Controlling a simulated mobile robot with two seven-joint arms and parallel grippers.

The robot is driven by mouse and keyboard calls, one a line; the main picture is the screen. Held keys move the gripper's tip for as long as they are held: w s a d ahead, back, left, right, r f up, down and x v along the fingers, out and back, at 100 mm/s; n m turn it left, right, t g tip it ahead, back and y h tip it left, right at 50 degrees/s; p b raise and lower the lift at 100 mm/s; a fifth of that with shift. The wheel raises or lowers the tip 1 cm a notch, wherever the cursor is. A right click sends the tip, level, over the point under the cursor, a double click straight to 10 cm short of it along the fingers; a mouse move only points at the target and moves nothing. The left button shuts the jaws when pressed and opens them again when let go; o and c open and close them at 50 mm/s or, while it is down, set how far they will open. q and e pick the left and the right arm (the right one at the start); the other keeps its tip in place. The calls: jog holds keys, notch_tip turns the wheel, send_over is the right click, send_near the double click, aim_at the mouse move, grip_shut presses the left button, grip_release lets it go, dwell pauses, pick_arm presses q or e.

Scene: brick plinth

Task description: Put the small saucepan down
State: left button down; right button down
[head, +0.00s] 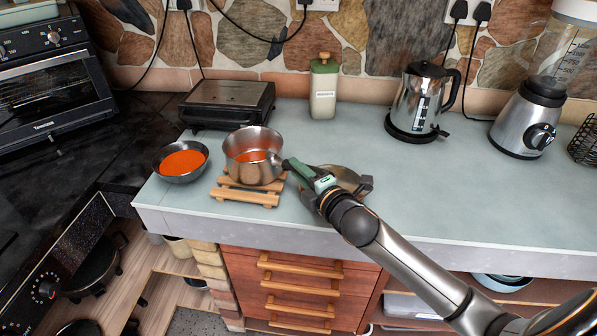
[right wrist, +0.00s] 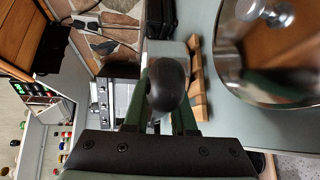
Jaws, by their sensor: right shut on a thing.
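The small saucepan (head: 253,169) is silver metal with orange-red liquid inside. It is upright over a slatted wooden trivet (head: 245,197) near the counter's front edge. I cannot tell whether its base touches the slats. My right gripper (head: 302,176) comes from the right and is shut on the saucepan's handle. In the right wrist view, the dark rounded handle end (right wrist: 168,85) sits between the fingers, and the trivet (right wrist: 196,82) shows beyond. The handle and gripper hide most of the pan there. My left gripper is not in view.
A dark bowl of orange-red liquid (head: 181,162) stands left of the pan. A shiny lid (head: 345,177) lies partly behind my right gripper. A grill (head: 228,104), a labelled jar (head: 323,88), a kettle (head: 421,100) and a blender (head: 530,110) stand farther back. Counter space right of centre is clear.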

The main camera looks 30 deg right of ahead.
dwell(0.3)
jog(key=c, duration=1.2)
grip_release()
jog(key=shift+f, duration=0.25)
jog(key=o, duration=0.5)
jog(key=shift+c, duration=0.2)
